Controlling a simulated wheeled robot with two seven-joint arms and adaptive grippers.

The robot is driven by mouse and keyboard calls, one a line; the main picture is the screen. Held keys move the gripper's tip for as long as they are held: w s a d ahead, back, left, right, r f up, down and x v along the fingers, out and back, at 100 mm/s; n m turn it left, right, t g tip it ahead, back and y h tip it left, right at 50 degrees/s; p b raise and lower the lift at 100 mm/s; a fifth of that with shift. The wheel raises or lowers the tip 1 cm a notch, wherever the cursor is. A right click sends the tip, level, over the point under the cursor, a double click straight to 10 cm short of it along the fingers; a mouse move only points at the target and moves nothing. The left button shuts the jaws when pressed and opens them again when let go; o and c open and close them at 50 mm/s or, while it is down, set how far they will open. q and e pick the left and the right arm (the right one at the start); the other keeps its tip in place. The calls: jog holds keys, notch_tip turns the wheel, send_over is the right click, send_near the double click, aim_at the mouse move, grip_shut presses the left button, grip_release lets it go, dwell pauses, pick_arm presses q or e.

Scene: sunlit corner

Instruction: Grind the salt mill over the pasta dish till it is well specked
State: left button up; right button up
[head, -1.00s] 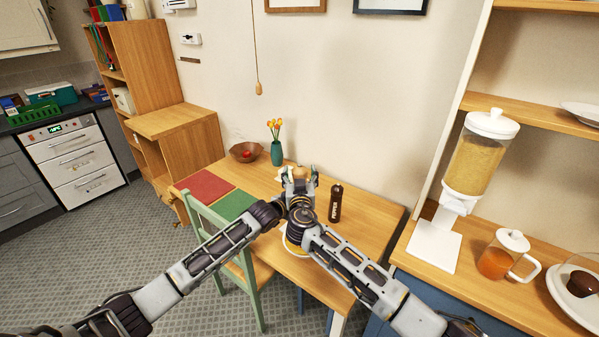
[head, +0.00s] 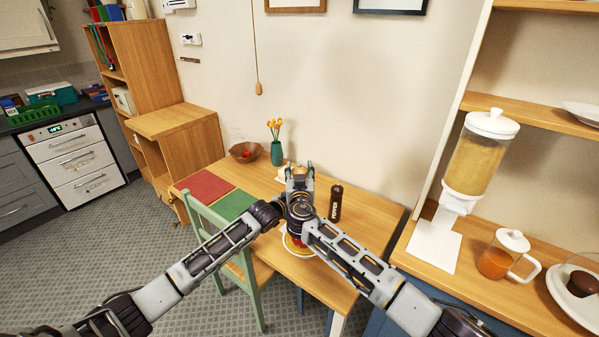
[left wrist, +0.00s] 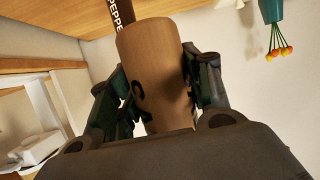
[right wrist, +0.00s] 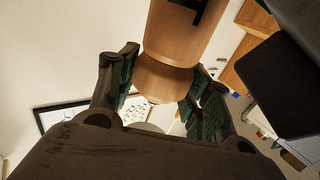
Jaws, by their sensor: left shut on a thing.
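The light-wood salt mill (left wrist: 157,75) is held between the fingers of my left gripper (left wrist: 150,65), a dark letter partly visible on its body. In the right wrist view the mill's rounded wooden knob (right wrist: 163,78) lies between the fingers of my right gripper (right wrist: 165,72); whether they press on it is unclear. In the head view my right gripper (head: 300,174) shows above the table, and my left gripper is hidden behind the arms. The pasta dish (head: 296,246) is on the table under my arms, mostly covered, so specks on it cannot be made out.
A dark pepper mill (head: 335,203) stands upright on the table (head: 362,225) just right of my grippers. A teal vase with flowers (head: 277,152) and a brown bowl (head: 245,152) are at the back. A green chair (head: 228,240) stands at the front left.

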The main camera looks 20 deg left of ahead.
jog(key=c, duration=0.5)
jog(key=shift+o, duration=0.2)
jog(key=shift+m+t+h, duration=0.3)
jog(key=shift+m+h, duration=0.5)
jog(key=shift+h, duration=0.4)
jog(key=o, duration=1)
jog(key=shift+o, duration=0.2)
jog(key=shift+s, duration=0.15)
jog(key=s+d, duration=0.1)
jog(key=s, duration=0.6)
jog(key=shift+d, duration=0.15)
